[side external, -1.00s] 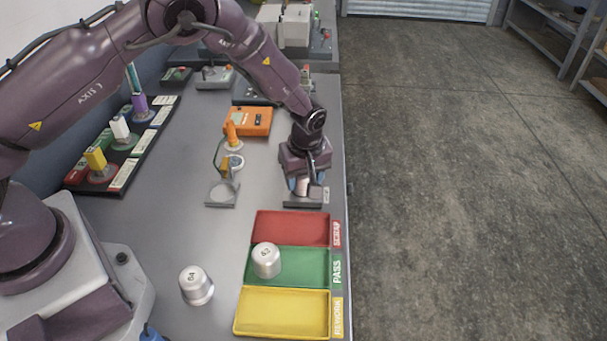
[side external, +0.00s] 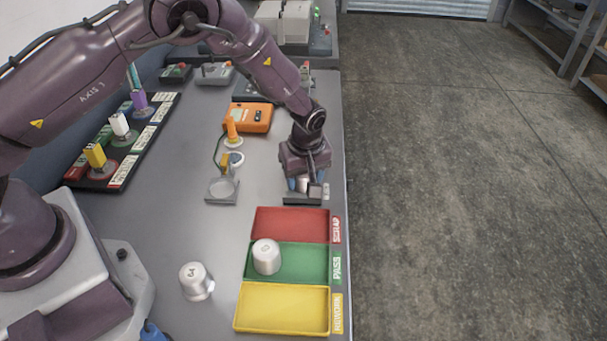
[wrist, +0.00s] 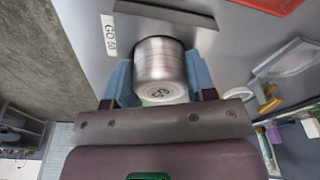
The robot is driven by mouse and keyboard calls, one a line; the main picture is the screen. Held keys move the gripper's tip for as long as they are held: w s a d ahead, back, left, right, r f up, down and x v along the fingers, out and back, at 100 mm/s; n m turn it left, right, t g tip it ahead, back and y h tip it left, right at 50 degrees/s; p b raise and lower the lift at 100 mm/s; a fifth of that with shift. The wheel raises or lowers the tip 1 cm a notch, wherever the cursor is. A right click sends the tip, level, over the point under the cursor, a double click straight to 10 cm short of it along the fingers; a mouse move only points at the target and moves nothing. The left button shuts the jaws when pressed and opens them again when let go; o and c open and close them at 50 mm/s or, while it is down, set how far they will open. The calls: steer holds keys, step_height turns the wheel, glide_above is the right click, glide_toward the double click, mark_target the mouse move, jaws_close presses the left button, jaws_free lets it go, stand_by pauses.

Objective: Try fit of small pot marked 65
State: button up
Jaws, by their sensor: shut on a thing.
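My gripper (side external: 305,186) is shut on a small silver pot (wrist: 160,62), its two blue fingers on either side of it in the wrist view. The pot's near end carries a dark number that looks like 65, seen turned and small. The pot's far end is at a dark gauge block (wrist: 165,12) with a white label (wrist: 109,32); the block also shows under my gripper in the side view (side external: 290,200). I cannot tell how far the pot sits in it. Another pot (side external: 266,257) stands in the green tray, and a pot marked 64 (side external: 195,281) stands on the bench.
Red SCRAP (side external: 290,225), green PASS (side external: 312,263) and yellow REWORK (side external: 285,310) trays line the bench's front edge. A dark rack (side external: 125,145) stands farther left.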

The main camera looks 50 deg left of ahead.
mark_target(306, 178)
steer(key=o, duration=1)
steer(key=shift+o, duration=0.2)
step_height(306, 178, up, 13)
steer(key=d, duration=0.1)
steer(key=shift+s+d, duration=0.4)
steer(key=shift+f, duration=0.1)
